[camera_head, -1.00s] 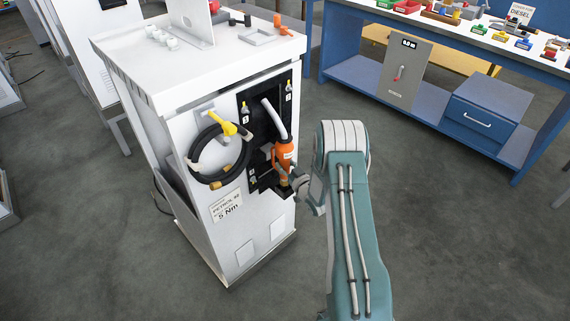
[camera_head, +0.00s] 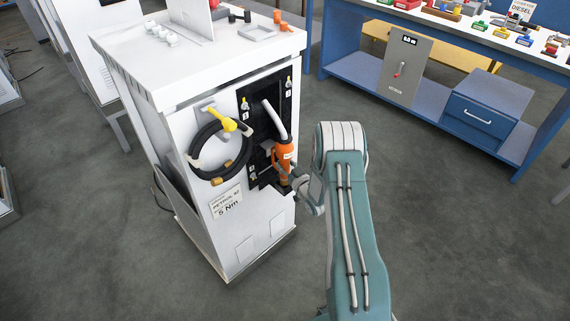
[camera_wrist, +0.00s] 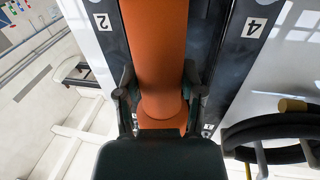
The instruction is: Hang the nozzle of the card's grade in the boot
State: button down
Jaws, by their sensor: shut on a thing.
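In the wrist view, the fingers of my gripper (camera_wrist: 160,92) flank the orange nozzle (camera_wrist: 158,45). Panel numbers 2, 4 and 1 show around it. Whether the nozzle is seated in the boot is hidden. A card (camera_head: 227,201) low on the front seems to read petrol 92, 5 Nm.
A coiled black hose (camera_head: 193,155) hangs left of the boot panel on the white dispenser (camera_head: 196,250). A blue bench (camera_head: 345,70) at the back right bears small coloured parts and a diesel sign (camera_head: 520,12). The floor right of my arm is clear.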

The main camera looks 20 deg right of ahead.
jog(key=shift+f, duration=1.25)
jog(key=shift+c, duration=0.6)
grip_release()
jog(key=shift+f, duration=0.15)
jog(key=s+d, duration=0.1)
jog(key=s, duration=1)
jog(key=shift+s+d, duration=0.4)
